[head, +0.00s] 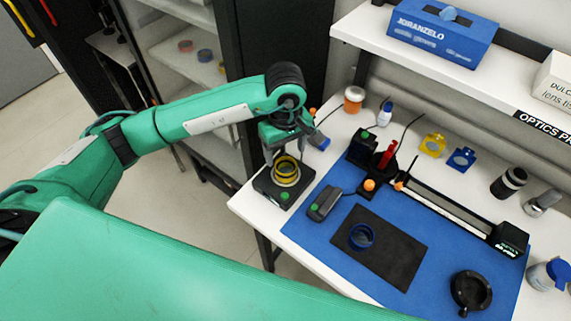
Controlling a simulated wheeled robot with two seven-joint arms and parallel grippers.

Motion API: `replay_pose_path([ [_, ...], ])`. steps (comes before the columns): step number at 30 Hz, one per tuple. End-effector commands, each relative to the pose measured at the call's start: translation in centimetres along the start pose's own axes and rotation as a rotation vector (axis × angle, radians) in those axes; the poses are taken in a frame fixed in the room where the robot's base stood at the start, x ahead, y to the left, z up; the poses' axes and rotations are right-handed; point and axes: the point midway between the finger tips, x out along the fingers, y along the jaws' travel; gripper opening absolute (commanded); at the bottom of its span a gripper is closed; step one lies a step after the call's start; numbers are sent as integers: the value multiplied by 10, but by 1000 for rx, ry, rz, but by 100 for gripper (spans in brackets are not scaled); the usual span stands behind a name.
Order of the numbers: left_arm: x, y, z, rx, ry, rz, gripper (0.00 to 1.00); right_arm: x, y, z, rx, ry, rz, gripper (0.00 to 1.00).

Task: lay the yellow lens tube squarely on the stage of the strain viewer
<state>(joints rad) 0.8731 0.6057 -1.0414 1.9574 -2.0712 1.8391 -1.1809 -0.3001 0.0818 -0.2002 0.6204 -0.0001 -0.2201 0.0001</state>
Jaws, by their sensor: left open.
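The yellow lens tube (286,170), a short ring with dark bands, is on or just above a black device with a green button (272,189) at the left corner of the table. This device looks like the strain viewer. My left gripper (284,153) is open and points down over the tube, its fingers near the tube's upper rim. The picture is too small to tell whether they touch it, or whether the tube sits fully square on the stage, which the tube mostly hides. My right gripper is out of view.
A blue mat (335,240) holds a grey handheld device (323,203), a black pad (385,262) with a blue ring (361,236), a black rail instrument (450,203) and a black dish (470,291). An orange-brown jar (353,99) stands behind my gripper. A shelf (440,67) overhangs the back.

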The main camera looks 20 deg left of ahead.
Motion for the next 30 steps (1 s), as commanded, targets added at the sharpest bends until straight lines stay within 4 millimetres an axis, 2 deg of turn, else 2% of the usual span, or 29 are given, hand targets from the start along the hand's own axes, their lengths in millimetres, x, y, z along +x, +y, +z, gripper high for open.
replay_pose_path([
  [1,-7,1,-1,2,4,5,70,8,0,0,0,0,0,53],
  [6,-34,0,0,2,3,2,70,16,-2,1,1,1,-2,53],
  [12,-50,0,0,1,0,0,70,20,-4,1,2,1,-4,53],
  [30,-52,0,0,1,0,0,70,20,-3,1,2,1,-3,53],
])
